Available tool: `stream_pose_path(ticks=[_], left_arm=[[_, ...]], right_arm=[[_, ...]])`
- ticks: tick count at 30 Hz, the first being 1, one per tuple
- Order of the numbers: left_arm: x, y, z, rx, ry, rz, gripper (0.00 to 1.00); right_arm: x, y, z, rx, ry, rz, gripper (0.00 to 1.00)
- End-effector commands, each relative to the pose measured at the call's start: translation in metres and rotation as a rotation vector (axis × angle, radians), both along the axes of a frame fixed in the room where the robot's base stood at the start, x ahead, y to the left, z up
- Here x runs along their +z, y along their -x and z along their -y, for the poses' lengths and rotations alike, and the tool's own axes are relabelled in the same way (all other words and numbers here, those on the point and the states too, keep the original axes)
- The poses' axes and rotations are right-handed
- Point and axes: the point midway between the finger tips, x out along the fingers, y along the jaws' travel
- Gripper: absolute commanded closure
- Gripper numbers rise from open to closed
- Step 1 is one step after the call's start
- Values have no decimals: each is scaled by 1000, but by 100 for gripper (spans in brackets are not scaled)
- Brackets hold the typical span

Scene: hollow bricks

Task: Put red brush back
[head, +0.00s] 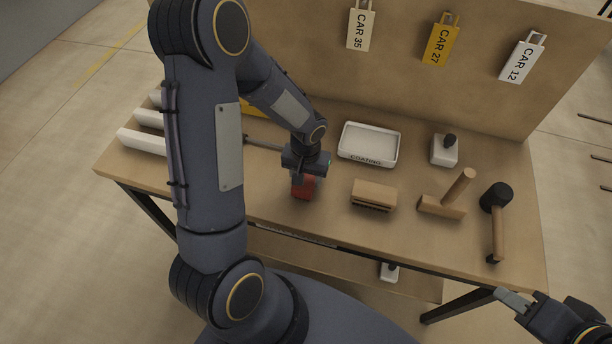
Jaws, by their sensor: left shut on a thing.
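A red object, seemingly the red brush (303,188), is on or just above the workbench, left of the wooden brush. My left gripper (305,173) points down over it and is shut on it. The gripper hides its upper part, and I cannot tell whether it touches the bench top. My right gripper (508,298) is at the lower right, off the bench's front corner, away from the red brush. Its fingers are seen from the side, so its opening is unclear.
The workbench (330,222) holds a white coating tray (369,145), a wooden brush (374,195), a white bottle (443,151), a wooden-handled tool (447,196) and a black mallet (496,207). White bars (142,143) lie left. Tags like CAR 27 (440,43) hang on the back panel.

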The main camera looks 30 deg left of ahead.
Motion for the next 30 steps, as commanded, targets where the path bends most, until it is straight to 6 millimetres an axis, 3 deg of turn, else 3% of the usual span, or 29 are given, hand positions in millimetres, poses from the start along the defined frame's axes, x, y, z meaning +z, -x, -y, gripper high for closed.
stream_pose_path(ticks=[1, 2, 6, 14, 19, 30], left_arm=[[-3, 0, 0, 0, 0, 0, 69], [-1, 0, 0, 0, 0, 0, 47], [-1, 0, 0, 0, 0, 0, 29], [-1, 0, 0, 0, 0, 0, 29], [11, -1, 0, 1, 0, 4, 29], [88, -1, 0, 1, 1, 6, 29]], right_arm=[[-4, 0, 0, 0, 0, 0, 64], [-2, 0, 0, 0, 0, 0, 64], [-1, 0, 0, 0, 0, 0, 64], [-1, 0, 0, 0, 0, 0, 64], [2, 0, 0, 0, 0, 0, 64], [1, 0, 0, 0, 0, 0, 64]])
